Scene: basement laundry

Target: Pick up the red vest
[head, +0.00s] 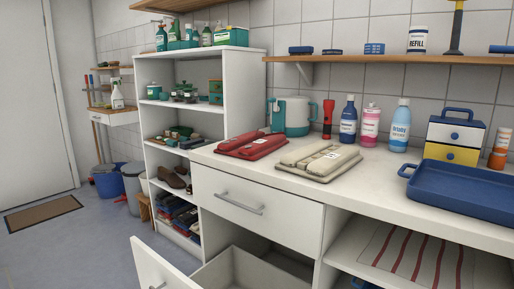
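A red folded item (249,146), which appears to be the red vest, lies flat near the left end of the white counter (375,184). It has a small white tag on its front right part. A cream folded item (318,163) of similar shape lies just to its right, closer to the front edge. Neither of my grippers shows in the head view.
A teal and white jug (295,117), red flashlight (328,119) and several bottles stand behind. A blue tray (464,190) sits at the right. Below, one drawer (160,268) is pulled open; the upper drawer (255,208) is shut. Floor at left is mostly clear.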

